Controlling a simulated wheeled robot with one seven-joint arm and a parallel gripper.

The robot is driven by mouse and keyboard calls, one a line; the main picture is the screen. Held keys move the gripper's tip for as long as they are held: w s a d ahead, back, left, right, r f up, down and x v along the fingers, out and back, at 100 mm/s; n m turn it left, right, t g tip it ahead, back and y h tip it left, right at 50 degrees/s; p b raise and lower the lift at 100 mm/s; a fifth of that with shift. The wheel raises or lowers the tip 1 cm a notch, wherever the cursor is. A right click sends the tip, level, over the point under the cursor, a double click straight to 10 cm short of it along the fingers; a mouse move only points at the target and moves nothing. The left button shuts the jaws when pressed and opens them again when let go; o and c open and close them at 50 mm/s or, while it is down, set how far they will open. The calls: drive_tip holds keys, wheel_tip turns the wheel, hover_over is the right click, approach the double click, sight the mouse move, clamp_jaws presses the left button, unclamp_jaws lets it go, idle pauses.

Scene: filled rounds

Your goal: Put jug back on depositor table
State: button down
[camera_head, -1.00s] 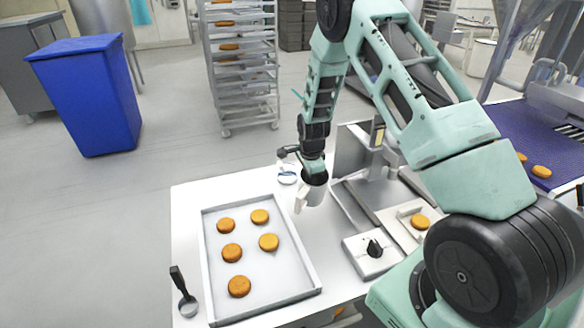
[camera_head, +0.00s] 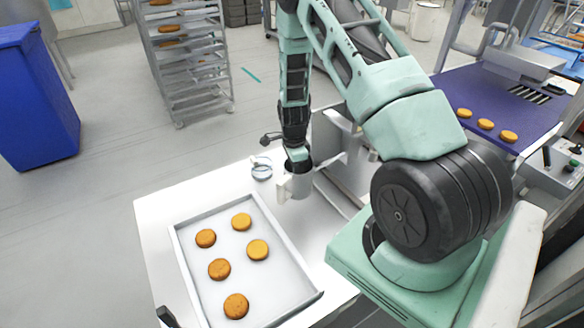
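The jug (camera_head: 300,186) is a small pale grey vessel with a white handle-like part on its left. It is directly below my gripper (camera_head: 298,165), over the white table (camera_head: 152,215) between the tray and the metal stand. My gripper appears shut on the jug, but the fingers are mostly hidden by the wrist and the jug's rim. I cannot tell whether the jug's base touches the table.
A tray (camera_head: 205,312) with several round orange cakes lies on the table. A small round dish (camera_head: 262,171) is just left of the jug. A metal stand (camera_head: 335,150) is close on the right. A rack (camera_head: 190,75), blue bin (camera_head: 38,100) and purple conveyor (camera_head: 470,82) stand beyond.

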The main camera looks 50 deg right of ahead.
drive_tip(key=shift+f+b, duration=2)
drive_tip(key=shift+f, duration=1.2)
drive_tip(key=shift+f+b, duration=0.35)
drive_tip(key=shift+f, duration=0.15)
drive_tip(key=c, duration=1.6)
unclamp_jaws()
drive_tip(key=r+b, duration=0.1)
drive_tip(key=r, duration=0.4)
drive_tip(key=r+b, duration=0.1)
drive_tip(key=r, duration=0.5)
drive_tip(key=r+b, duration=0.1)
drive_tip(key=r, duration=0.5)
drive_tip(key=shift+w+a+r, duration=0.1)
drive_tip(key=shift+w+r, duration=0.05)
drive_tip(key=shift+w, duration=0.1)
